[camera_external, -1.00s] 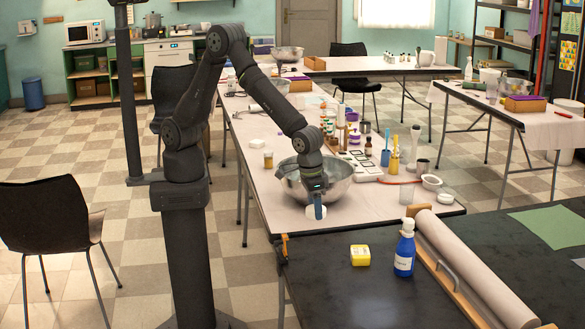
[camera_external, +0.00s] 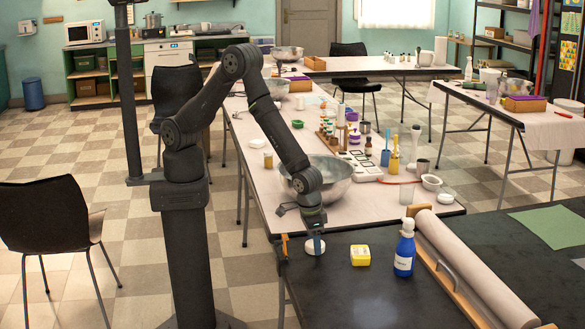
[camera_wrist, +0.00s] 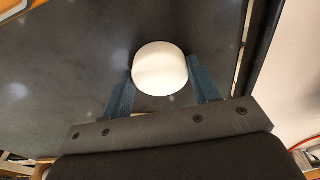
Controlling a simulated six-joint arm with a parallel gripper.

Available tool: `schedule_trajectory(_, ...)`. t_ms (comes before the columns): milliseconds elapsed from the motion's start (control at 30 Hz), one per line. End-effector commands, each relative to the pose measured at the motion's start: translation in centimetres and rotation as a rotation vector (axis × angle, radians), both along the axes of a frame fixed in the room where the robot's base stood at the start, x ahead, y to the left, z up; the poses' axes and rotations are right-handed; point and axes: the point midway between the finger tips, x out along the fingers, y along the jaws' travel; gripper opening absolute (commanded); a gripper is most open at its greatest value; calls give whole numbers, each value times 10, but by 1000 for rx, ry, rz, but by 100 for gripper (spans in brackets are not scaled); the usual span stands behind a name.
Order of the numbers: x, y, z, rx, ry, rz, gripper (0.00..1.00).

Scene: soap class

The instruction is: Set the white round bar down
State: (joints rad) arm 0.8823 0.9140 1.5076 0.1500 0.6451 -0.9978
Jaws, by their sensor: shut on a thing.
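The white round bar (camera_wrist: 160,69) sits between the two blue fingers of my gripper (camera_wrist: 160,84) in the wrist view. In the external view the bar (camera_external: 315,247) is at or just above the near left part of the dark table (camera_external: 335,285). My gripper (camera_external: 315,242) is shut on it from above. I cannot tell whether the bar touches the table top.
A yellow block (camera_external: 360,255) and a blue bottle (camera_external: 405,248) with a white cap stand to the right. A paper roll (camera_external: 470,268) lies further right. A steel bowl (camera_external: 330,183) is on the pale table behind. The dark table's front is clear.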

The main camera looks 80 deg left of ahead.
Motion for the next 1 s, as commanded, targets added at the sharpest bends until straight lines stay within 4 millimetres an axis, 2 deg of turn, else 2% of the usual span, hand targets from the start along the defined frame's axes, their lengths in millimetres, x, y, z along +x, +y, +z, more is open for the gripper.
schedule_trajectory(267,0,0,-2,0,0,0,32)
schedule_trajectory(300,0,0,-2,-1,-1,0,63)
schedule_trajectory(367,0,0,-2,-1,-1,0,75)
schedule_trajectory(400,0,0,-2,-1,-1,0,77)
schedule_trajectory(767,0,-1,5,-2,-2,0,77)
schedule_trajectory(867,-1,-1,18,-3,-3,0,77)
schedule_trajectory(1000,-4,-1,45,-4,-4,1,77)
